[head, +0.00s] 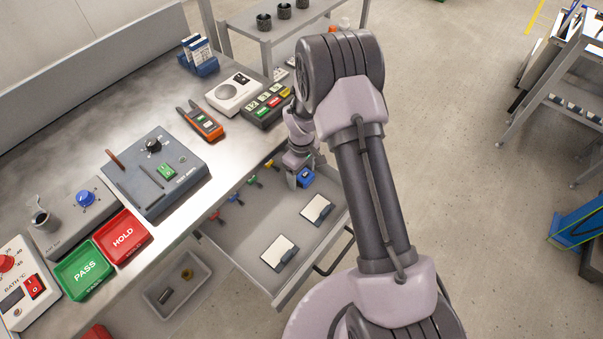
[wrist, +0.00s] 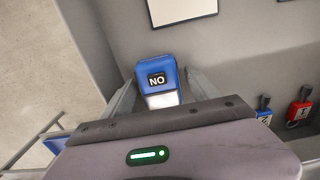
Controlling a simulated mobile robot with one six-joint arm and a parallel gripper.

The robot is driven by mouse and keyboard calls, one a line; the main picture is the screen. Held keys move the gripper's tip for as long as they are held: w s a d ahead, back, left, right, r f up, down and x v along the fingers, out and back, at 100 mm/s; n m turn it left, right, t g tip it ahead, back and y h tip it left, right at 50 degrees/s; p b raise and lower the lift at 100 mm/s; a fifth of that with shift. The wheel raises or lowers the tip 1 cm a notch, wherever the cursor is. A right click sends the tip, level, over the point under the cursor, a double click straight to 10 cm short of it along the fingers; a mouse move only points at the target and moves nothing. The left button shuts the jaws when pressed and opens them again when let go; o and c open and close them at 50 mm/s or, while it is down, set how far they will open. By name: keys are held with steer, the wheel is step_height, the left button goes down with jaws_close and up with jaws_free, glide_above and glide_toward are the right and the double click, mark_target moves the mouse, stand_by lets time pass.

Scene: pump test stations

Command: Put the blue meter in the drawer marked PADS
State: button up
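The blue meter (wrist: 156,78), a small blue case with a dark "NO" display and a white lower part, sits between the fingers of my gripper (wrist: 160,86). In the wrist view a narrow gap seems to show on each side of it, so the fingers look open around it. In the head view the meter (head: 306,178) is at the far inner end of the open drawer (head: 258,222), right under my gripper (head: 300,175). Whether it rests on the drawer floor is hard to tell. The drawer holds two white pads (head: 279,252) with dark ends. No drawer marking is readable.
Several small coloured tags (head: 236,198) hang along the bench edge beside the drawer. The bench (head: 75,150) above carries a test panel (head: 158,172), an orange tool (head: 205,122), and PASS (head: 86,271) and HOLD (head: 123,237) trays. A grey bin (head: 172,287) lies below. The drawer's middle has free room.

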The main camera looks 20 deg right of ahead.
step_height(320, 180, up, 18)
steer(key=m+p, duration=0.1)
steer(key=p, duration=0.4)
step_height(320, 180, up, 14)
steer(key=m+t, duration=0.2)
steer(key=m, duration=0.2)
glide_above(301, 173)
steer(key=s+a, duration=0.1)
steer(key=s, duration=0.5)
steer(key=s+a+r+m+t+y, duration=0.1)
steer(key=s+r, duration=0.4)
steer(key=s, duration=0.5)
steer(key=s+a+r+m+t+y, duration=0.1)
steer(key=s+r+m, duration=0.4)
steer(key=s, duration=0.5)
steer(key=shift+a+r+m+t, duration=0.3)
steer(key=shift+a+t, duration=0.2)
steer(key=shift+t, duration=0.4)
